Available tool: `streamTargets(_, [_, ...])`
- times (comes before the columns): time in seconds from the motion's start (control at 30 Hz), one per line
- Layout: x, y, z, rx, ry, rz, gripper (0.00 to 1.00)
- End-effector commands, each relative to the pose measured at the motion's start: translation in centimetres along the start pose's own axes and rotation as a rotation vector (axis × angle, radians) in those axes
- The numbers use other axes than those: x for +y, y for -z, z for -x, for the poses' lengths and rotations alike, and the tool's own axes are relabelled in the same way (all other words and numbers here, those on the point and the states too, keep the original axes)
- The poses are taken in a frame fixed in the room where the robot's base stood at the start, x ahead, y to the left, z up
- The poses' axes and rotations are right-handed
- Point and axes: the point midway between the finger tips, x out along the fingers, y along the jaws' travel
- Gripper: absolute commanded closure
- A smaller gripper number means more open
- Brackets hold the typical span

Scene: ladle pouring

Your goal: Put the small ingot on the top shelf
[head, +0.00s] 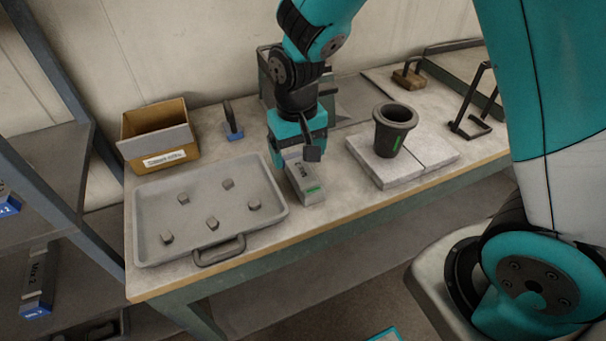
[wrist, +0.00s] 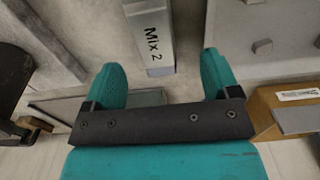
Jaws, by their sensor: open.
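A grey ingot marked "Mix 2" with a green end label (head: 309,190) lies on the workbench, just right of the tray. I take it as the small ingot; it also shows in the wrist view (wrist: 149,38), beyond and between my fingertips. My gripper (head: 299,150) is open and empty over the far end of this ingot. Both teal fingers show apart in the wrist view (wrist: 162,78), and no grip is visible. The rack at the left has a shelf (head: 45,155), the highest one visible; whether more lies above is out of view.
A grey tray (head: 150,245) with several small lumps stands left of the ingot. A cardboard box (head: 160,135) is behind it. A dark crucible (head: 393,128) stands on pale slabs at right. Blue-ended ingots sit on the rack, one higher (head: 8,205), one lower (head: 38,285).

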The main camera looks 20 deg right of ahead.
Motion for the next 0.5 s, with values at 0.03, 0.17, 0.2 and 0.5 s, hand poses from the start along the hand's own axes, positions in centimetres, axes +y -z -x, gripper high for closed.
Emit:
streamTargets(0.03, [0.0,-0.1,-0.6,-0.003,-0.001,0.0,0.18])
streamTargets(0.17, [0.1,-0.1,-1.3,-0.001,0.0,0.0,0.18])
streamTargets(0.2, [0.1,-0.1,-1.6,-0.002,0.0,0.0,0.18])
streamTargets(0.5, [0.8,-0.4,-5.8,-0.002,0.0,0.0,0.18])
